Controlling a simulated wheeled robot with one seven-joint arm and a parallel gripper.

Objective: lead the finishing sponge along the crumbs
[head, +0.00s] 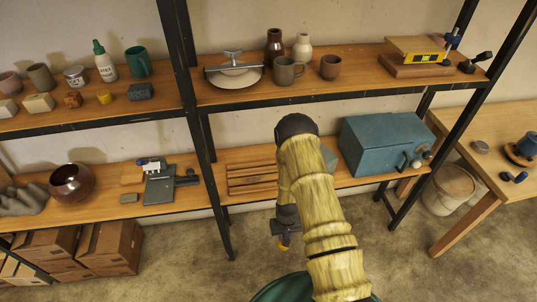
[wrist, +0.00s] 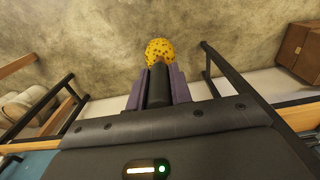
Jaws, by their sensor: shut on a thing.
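The finishing sponge (wrist: 160,52), yellow with dark speckles and rounded, shows in the wrist view at the tips of my gripper (wrist: 158,84). The two purple-sided fingers are shut on a dark piece directly behind the sponge, which looks like its stem. In the head view my gripper (head: 284,228) hangs low in front of the shelf, over the floor, with a small yellow-orange bit showing at its lower end. My arm hides part of the lower shelf. I cannot make out any crumbs in either view.
Mugs and bottles stand above. A wooden table (head: 480,165) and a bucket (head: 449,189) stand right.

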